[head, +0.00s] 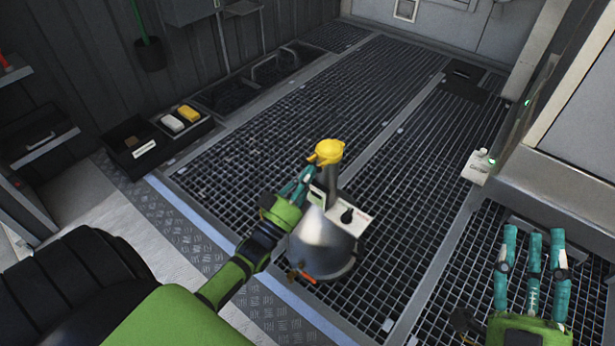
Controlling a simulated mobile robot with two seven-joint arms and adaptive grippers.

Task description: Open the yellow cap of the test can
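The test can is a silver metal can (322,247) in the middle of the head view, with a white label plate and a dark knob on its upper side. Its yellow cap (327,152) sits at the top of the grey neck, with a small tab pointing left. My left gripper (305,178) has its teal fingers beside the neck, just below and left of the cap. Whether the fingers touch the can or cap is unclear, and the far side is hidden. My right gripper (533,260) is open and empty at the lower right, its fingers apart.
The can is over a dark grated floor (420,190) with much free room behind. Black trays (160,145) at the left hold a white and a yellow block. A small white-labelled container (479,167) is by the right cabinet. A black tyre (75,285) fills the lower left.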

